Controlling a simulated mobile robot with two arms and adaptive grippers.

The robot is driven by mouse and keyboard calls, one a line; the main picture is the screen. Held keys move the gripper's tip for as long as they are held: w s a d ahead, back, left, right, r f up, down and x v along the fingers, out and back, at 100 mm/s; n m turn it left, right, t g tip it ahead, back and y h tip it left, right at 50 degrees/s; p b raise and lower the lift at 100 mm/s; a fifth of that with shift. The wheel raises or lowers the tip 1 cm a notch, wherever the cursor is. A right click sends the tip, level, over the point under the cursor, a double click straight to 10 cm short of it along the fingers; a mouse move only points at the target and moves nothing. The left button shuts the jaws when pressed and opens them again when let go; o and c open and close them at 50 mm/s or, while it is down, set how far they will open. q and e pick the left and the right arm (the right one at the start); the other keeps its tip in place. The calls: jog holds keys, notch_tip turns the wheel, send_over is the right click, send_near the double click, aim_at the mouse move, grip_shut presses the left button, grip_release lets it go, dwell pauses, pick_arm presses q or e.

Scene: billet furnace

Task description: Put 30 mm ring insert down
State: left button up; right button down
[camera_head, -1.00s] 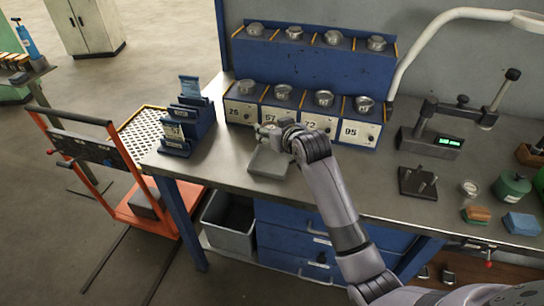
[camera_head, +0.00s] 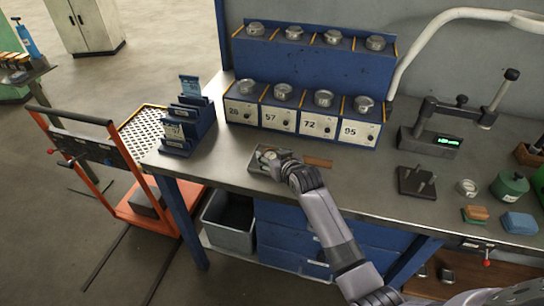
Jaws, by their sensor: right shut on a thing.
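My right gripper (camera_head: 269,157) is low over a small shallow grey tray (camera_head: 254,166) near the front edge of the workbench. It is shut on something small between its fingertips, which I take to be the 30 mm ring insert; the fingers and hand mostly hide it. I cannot tell whether the insert touches the tray floor. My left gripper is not in view.
The workbench (camera_head: 235,178) carries a blue rack (camera_head: 312,65) with several metal rings, its lower boxes numbered. A blue card holder (camera_head: 190,125) stands to the left. A brown strip (camera_head: 318,162) lies right of the hand. A measuring stand (camera_head: 440,140) is further right.

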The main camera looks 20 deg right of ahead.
jog(key=shift+r, duration=0.15)
jog(key=c, duration=1)
grip_release()
jog(key=shift+f, duration=0.2)
jog(key=shift+r, duration=0.1)
jog(key=v, duration=1.2)
jog(key=shift+a, duration=0.1)
